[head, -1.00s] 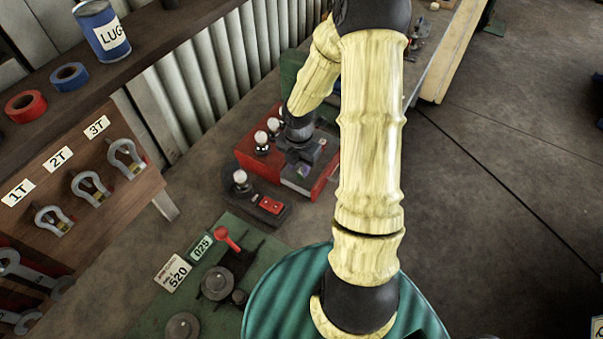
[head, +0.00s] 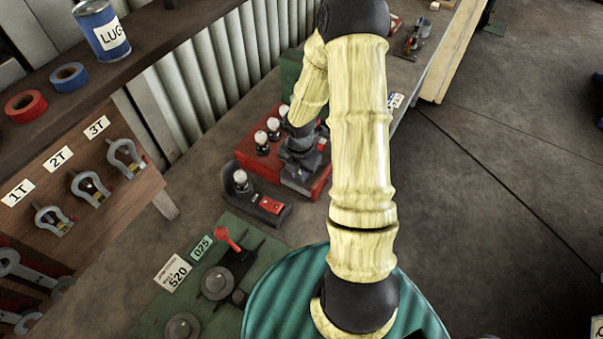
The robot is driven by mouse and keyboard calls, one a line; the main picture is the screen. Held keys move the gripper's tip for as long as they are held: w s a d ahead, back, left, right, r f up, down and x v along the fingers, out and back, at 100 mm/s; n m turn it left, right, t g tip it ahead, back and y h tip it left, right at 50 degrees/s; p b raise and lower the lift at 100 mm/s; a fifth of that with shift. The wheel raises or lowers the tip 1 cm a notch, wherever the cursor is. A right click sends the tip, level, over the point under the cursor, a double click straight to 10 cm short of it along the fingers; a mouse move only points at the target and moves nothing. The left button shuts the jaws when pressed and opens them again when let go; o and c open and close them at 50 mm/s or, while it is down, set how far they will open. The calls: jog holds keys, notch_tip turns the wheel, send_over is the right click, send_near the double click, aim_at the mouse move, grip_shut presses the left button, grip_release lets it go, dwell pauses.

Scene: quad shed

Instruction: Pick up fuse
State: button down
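My gripper (head: 301,176) points down over the right part of a red box (head: 259,159) on the bench. Its dark body hides much of that part of the box, and its fingers are too small and dark to tell whether they are open or shut. No fuse can be made out for certain. A grey block with a pale label lies under or beside the fingers, partly covered. Several white bulbs (head: 273,124) stand on the red box, left of and behind my gripper.
A dark base with a bulb and a red switch (head: 269,205) sits in front of the red box. A green board (head: 256,243) with a red-knobbed lever is nearer. A shelf with tape rolls (head: 70,76) and a shackle rack (head: 107,205) stand left.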

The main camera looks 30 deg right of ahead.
aim_at(300, 173)
notch_tip(300, 173, up, 10)
jog(key=shift+d+f+p, duration=0.15)
jog(key=shift+f+p, duration=0.05)
jog(key=shift+p, duration=0.2)
jog(key=shift+r, duration=0.2)
jog(key=shift+a, duration=0.2)
dwell(0.4)
jog(key=shift+d, duration=0.1)
